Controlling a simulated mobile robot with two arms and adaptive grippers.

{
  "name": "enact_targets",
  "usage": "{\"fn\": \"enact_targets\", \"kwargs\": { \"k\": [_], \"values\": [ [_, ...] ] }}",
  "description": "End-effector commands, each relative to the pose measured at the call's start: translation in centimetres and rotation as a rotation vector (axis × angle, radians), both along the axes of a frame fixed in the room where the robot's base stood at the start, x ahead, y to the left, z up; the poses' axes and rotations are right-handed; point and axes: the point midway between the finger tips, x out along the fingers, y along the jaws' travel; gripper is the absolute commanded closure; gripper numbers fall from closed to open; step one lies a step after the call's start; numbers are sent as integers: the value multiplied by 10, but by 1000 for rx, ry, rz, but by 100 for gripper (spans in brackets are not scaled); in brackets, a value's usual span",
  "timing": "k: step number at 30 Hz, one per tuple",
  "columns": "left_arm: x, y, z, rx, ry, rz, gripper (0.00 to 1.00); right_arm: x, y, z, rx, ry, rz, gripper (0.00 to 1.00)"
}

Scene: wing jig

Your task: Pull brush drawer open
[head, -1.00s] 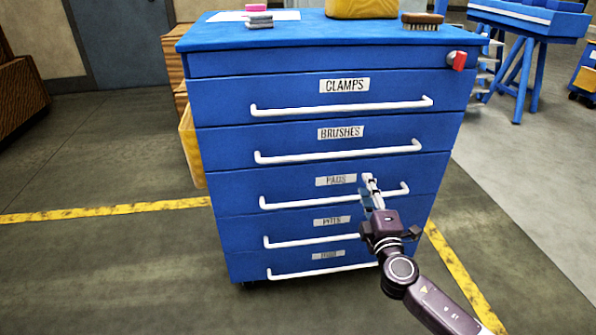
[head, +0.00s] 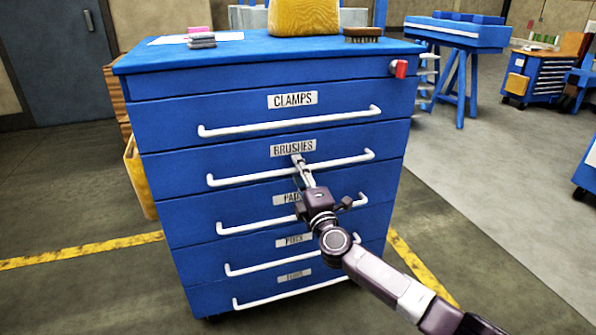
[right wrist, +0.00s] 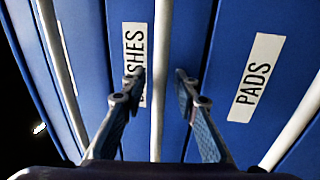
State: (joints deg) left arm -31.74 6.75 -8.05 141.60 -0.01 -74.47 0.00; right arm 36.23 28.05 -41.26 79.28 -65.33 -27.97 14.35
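The brush drawer (head: 180,165) is the second from the top of a blue cabinet, labelled BRUSHES, and looks shut flush with the others. Its long white bar handle (head: 240,178) runs across its front below the label. My right gripper (head: 299,162) is at the middle of this handle. In the right wrist view the right gripper (right wrist: 157,82) is open, with one finger on each side of the white handle (right wrist: 160,45). Gaps show between fingers and bar. The left gripper is not in view.
The CLAMPS drawer (head: 165,117) is above and the PADS drawer (head: 190,213) below, each with a white handle. A red part (head: 399,68) sits at the cabinet's upper right. A brush (head: 363,35) lies on top.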

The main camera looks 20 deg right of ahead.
Motion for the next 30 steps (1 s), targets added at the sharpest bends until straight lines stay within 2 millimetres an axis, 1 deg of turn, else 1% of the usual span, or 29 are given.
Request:
{"fn": "enact_targets", "kwargs": {
  "k": [5,12,25,30],
  "values": [
    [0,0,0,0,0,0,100,0,0,0,0,0,0,73],
    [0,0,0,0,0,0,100,0,0,0,0,1,0,100],
    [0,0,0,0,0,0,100,-1,0,-1,0,2,0,100],
    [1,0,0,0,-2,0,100,-5,0,-2,0,3,1,100]
  ]
}}
